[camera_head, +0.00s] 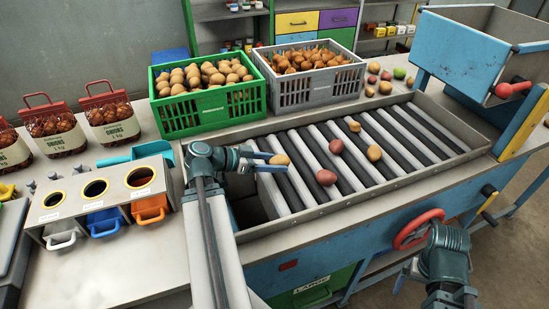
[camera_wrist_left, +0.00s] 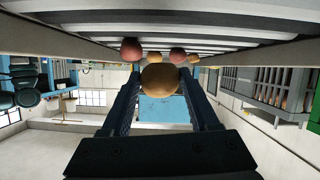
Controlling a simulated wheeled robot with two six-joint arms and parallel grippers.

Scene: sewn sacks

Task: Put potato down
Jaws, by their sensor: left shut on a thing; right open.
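My left gripper (camera_head: 268,164) is shut on a tan potato (camera_head: 279,160) at the left end of the roller conveyor (camera_head: 350,180). The left wrist view shows the potato (camera_wrist_left: 159,79) between the two fingertips (camera_wrist_left: 160,95), close to the rollers; I cannot tell whether it touches them. Other potatoes lie on the rollers: a red one (camera_head: 336,146), a red one (camera_head: 326,177) and tan ones (camera_head: 374,152) (camera_head: 355,126). My right gripper (camera_head: 405,272) is open, low at the front right, partly hidden by its own wrist.
A green crate (camera_head: 205,112) of potatoes and a grey crate (camera_head: 318,88) of onions stand behind the conveyor. A box with three round holes (camera_head: 105,192) stands at left, near onion bags (camera_head: 111,118). A red handwheel (camera_head: 418,229) is on the front.

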